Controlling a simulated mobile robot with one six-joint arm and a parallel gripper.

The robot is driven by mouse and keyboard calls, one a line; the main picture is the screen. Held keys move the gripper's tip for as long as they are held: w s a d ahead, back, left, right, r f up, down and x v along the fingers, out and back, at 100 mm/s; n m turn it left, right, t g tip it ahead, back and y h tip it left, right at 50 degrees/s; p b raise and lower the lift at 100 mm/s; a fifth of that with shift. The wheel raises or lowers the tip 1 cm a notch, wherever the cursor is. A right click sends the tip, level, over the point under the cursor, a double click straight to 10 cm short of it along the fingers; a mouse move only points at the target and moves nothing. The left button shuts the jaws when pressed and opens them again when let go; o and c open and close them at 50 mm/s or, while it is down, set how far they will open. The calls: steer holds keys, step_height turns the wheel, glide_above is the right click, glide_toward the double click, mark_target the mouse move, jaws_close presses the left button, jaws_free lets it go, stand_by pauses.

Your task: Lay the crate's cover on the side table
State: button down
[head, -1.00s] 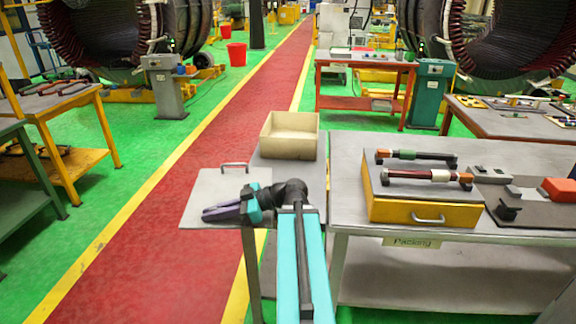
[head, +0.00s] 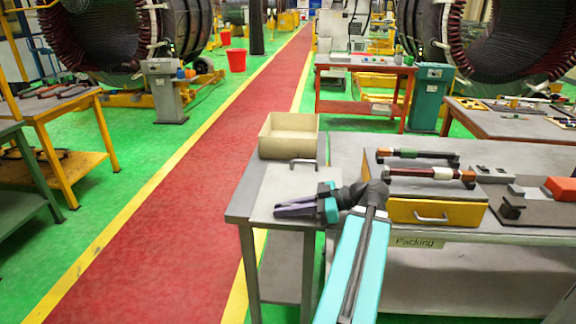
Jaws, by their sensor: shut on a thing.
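The cover (head: 270,190) is a flat light-grey square panel with a bar handle (head: 303,162) near its far edge. In the head view it lies level over the front part of the grey side table (head: 239,207), within the table's left edge. I cannot tell whether it touches the tabletop. My gripper (head: 283,210), with dark fingers pointing left, is at the cover's near side and shut on it. The exact grip point is hidden by the fingers. An open beige box (head: 290,148) stands on the table just behind the cover.
A grey workbench (head: 345,150) adjoins on the right, carrying a yellow drawer box (head: 412,212) with rods on top and a "Packing" label (head: 414,242) below. An orange-red block (head: 559,189) sits far right. The red walkway (head: 165,215) left of the table is clear.

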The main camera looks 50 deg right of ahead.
mark_target(264, 188)
steer(key=shift+s+d+r, duration=0.1)
steer(key=shift+s+d, duration=0.15)
steer(key=shift+s, duration=0.25)
steer(key=shift+w, duration=0.1)
steer(key=w+d+p, duration=0.1)
steer(key=w+d, duration=0.1)
steer(key=w, duration=0.3)
steer(key=w+d+f+p, duration=0.1)
steer(key=w+d, duration=0.1)
steer(key=w, duration=0.3)
steer(key=w+d+p, duration=0.1)
steer(key=w, duration=0.4)
steer(key=shift+d+f, duration=0.25)
steer(key=shift+d, duration=0.15)
steer(key=shift+s+f, duration=0.1)
steer(key=shift+f+p, duration=0.55)
steer(key=shift+f, duration=1.1)
steer(key=shift+f+b, duration=0.6)
steer(key=shift+b, duration=0.3)
